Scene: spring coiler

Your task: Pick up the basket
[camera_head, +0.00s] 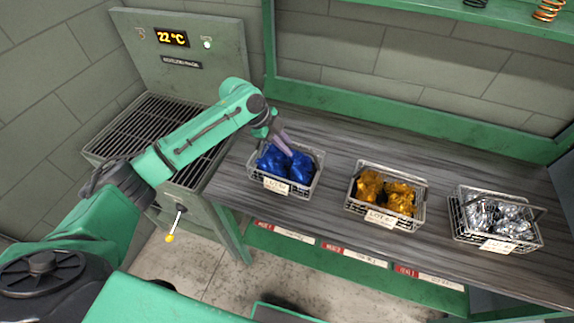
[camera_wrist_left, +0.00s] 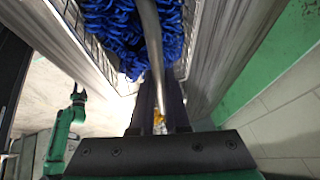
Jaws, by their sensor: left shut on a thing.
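The left basket (camera_head: 304,191) is a grey wire basket filled with blue coiled pieces (camera_head: 272,160), with a tag on its front. It stands on the dark wooden bench. My left gripper (camera_head: 284,146) reaches down over the basket from its back left. In the left wrist view its fingers (camera_wrist_left: 160,105) are shut on the basket's metal handle (camera_wrist_left: 150,40), and blue coils (camera_wrist_left: 110,30) show beside the bar. The head view does not show the grip clearly. My right gripper (camera_wrist_left: 78,95) shows small at the left of the wrist view, far from the basket; its jaws are unclear.
A basket of orange pieces (camera_head: 372,219) and a basket of silver pieces (camera_head: 490,246) stand to the right on the bench (camera_head: 335,165). A machine with a grated top (camera_head: 145,125) and a "22 °C" display stands left. A green shelf (camera_head: 460,12) hangs above.

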